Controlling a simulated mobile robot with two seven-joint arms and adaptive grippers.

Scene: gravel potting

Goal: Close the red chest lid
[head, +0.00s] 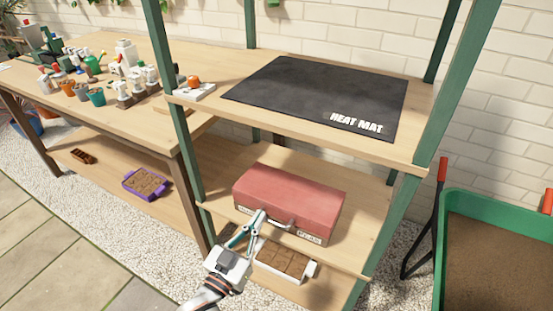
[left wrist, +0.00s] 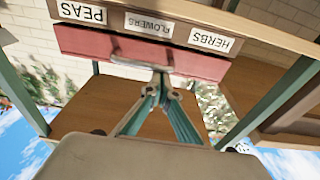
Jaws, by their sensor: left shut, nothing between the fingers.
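The red chest (head: 292,196) sits on the middle shelf of the green-posted rack, its lid lying flat on top and looking down; I cannot tell whether it is fully shut. Its front has a handle (head: 288,226) and white labels. In the left wrist view, which is upside down, the chest's red front (left wrist: 85,42) shows with labels reading PEAS, FLOWERS and HERBS. My left gripper (head: 262,214) is shut and empty, its tips at the chest's front beside the handle. Whether they touch is unclear. It also shows in the left wrist view (left wrist: 160,86). My right gripper is out of view.
Above the chest is a shelf with a black heat mat (head: 320,92). Below it, a tray of soil (head: 284,262) stands on the low shelf. A green soil barrow (head: 490,215) stands at the right. The rack posts frame the chest.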

